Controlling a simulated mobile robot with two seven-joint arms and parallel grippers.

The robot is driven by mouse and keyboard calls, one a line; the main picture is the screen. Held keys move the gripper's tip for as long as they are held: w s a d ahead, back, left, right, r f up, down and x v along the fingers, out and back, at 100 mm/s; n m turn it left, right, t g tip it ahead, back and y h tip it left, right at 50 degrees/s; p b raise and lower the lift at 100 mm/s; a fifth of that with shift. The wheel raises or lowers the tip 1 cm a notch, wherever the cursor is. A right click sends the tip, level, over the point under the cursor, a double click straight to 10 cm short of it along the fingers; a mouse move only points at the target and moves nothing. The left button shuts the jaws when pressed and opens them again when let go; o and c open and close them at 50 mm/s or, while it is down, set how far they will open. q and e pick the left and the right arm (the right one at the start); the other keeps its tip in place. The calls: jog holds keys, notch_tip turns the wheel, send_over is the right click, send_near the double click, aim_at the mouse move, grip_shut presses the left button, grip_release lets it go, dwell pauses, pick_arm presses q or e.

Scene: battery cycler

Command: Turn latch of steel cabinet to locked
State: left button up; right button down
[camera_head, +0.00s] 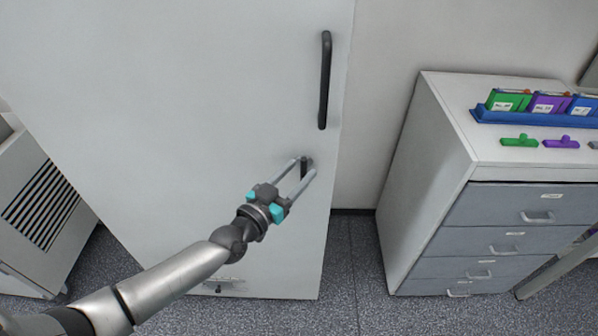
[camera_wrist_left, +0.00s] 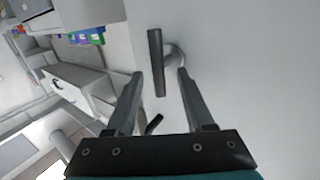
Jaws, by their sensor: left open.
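The steel cabinet (camera_head: 190,90) fills the left and middle of the head view, with its pale door shut. Its latch (camera_head: 304,168) is a small dark lever on the door near the right edge, below the long handle (camera_head: 325,80). The lever looks upright. My left gripper (camera_head: 303,166) is open, with one finger on each side of the latch. In the left wrist view the latch (camera_wrist_left: 156,65) is a dark bar on a round mount between the two fingertips, with gaps visible to both fingers. I cannot tell whether either finger touches it. My right gripper is not in view.
A drawer unit (camera_head: 450,140) stands to the right, with a blue tray (camera_head: 535,119) of coloured boxes and green and purple pieces on top. A vented grey unit (camera_head: 40,205) stands at the left. Speckled floor (camera_head: 350,270) is clear between the cabinet and drawers.

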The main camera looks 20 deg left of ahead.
pick_arm(q)
jog(key=shift+w+d, duration=0.1)
jog(key=shift+w, duration=0.25)
jog(key=shift+s, duration=0.1)
grip_shut()
jog(key=shift+f, duration=0.1)
dwell(0.3)
